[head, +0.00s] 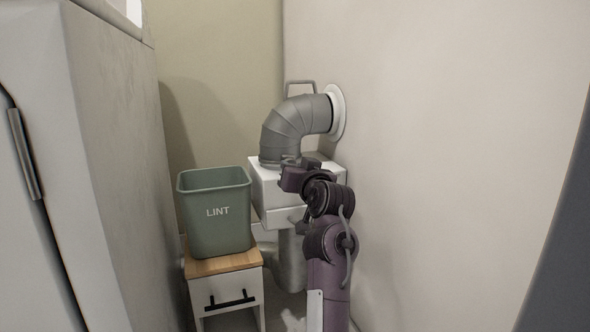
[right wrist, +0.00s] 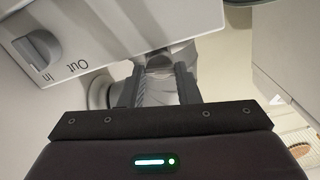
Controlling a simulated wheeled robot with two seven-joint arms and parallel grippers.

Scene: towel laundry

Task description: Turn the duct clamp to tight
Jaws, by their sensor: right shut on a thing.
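A ribbed grey duct (head: 292,122) bends from a white wall ring (head: 339,112) down onto a white box (head: 262,190). My right gripper (head: 290,166) is at the foot of the duct, above the box's front edge. It is shut on a small grey part there, which seems to be the duct clamp. My left gripper is not in view.
A green LINT bin (head: 215,222) stands on a wood-topped cabinet (head: 225,262) left of the box. A dial (right wrist: 38,50) marked In and Out shows on the box's face. A silver pipe (head: 291,265) runs below. The right wall is close to my arm.

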